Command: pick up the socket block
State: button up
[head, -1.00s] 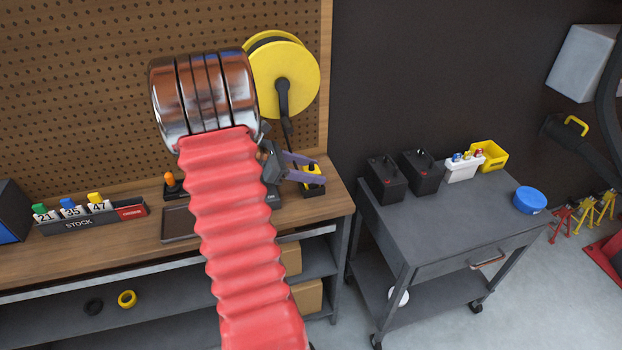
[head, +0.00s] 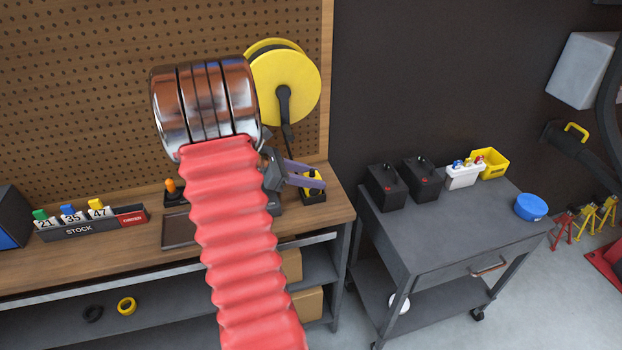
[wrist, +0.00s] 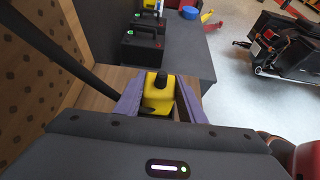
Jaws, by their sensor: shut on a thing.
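The socket block seems to be the yellow piece with a dark round top between my fingers in the wrist view (wrist: 158,97). In the head view, the socket block (head: 313,187) shows yellow and black at the right end of the wooden bench. My gripper (head: 316,182) has purple fingers, one on each side of the block, and is shut on it. The gripper also shows in the wrist view (wrist: 160,88). The block looks upright. Its lower part is hidden, and I cannot tell whether it touches the bench.
The bench (head: 130,257) also carries a STOCK rack (head: 80,230) at the left and a dark tray (head: 178,231). A yellow reel (head: 300,85) hangs behind my arm. Right of a gap stands a grey cart (head: 435,225) with black batteries (head: 386,186) and a blue bowl (head: 530,207).

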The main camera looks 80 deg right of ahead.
jog(key=shift+s+a+r, duration=0.1)
jog(key=shift+r, duration=0.2)
notch_tip(320, 180, up, 6)
jog(key=shift+r, duration=0.2)
jog(key=s+a, duration=1.1)
jog(key=a, duration=0.4)
jog(key=shift+s+a+f, duration=0.15)
jog(key=shift+s+a, duration=0.15)
jog(key=shift+a, duration=0.1)
